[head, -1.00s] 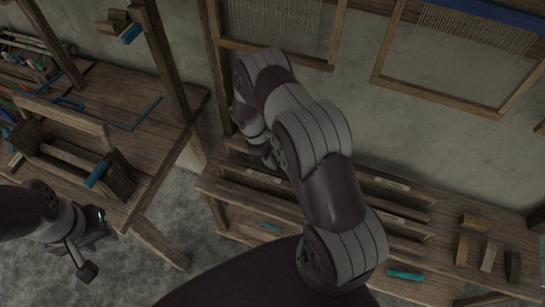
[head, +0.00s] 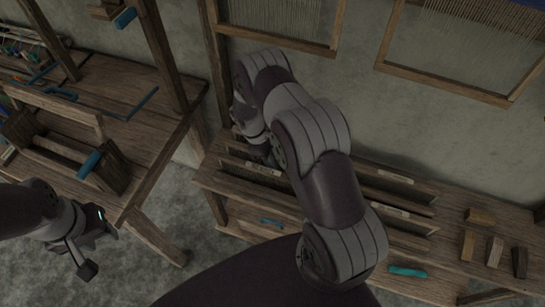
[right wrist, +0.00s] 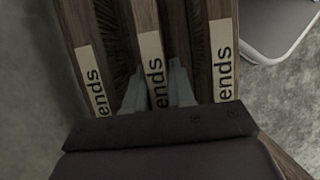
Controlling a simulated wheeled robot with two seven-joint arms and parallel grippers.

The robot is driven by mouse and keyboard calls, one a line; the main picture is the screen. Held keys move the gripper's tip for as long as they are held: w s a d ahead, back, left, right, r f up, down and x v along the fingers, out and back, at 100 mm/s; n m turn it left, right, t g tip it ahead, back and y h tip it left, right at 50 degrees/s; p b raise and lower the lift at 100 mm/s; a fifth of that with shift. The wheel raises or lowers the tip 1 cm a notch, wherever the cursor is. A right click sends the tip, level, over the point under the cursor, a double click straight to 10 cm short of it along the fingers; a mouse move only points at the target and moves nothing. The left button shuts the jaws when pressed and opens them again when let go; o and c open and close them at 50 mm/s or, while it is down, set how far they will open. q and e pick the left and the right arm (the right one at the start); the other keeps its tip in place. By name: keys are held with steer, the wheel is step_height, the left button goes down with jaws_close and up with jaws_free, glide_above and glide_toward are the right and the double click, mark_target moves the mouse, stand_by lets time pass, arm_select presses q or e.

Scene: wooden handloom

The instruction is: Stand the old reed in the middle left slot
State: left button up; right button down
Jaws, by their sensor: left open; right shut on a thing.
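My right gripper (right wrist: 158,88) is shut on the top bar of a wooden reed (right wrist: 150,35) with a pale label reading "ends". One finger lies on each side of it. It stands between two similar labelled bars, one at left (right wrist: 88,60) and one at right (right wrist: 221,45), with dark gaps between. Whether it rests on the slot's floor is hidden. In the head view my right arm covers the gripper and part of the slotted rack (head: 215,181). My left gripper (head: 100,252) is open and empty, low at the left, away from the rack.
Labelled bars also show in the rack's right half (head: 397,177). Several wooden blocks (head: 467,245) lie at the bench's right end, with a teal item (head: 407,271) near its front. A wooden workbench (head: 118,105) stands at left. Frames (head: 450,80) hang on the wall.

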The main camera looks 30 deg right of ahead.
steer(key=c, duration=0.9)
jaws_free()
steer(key=v, duration=1.2)
steer(key=shift+w+a+r+p, duration=0.1)
steer(key=shift+r+p, duration=0.2)
steer(key=shift+r, duration=0.1)
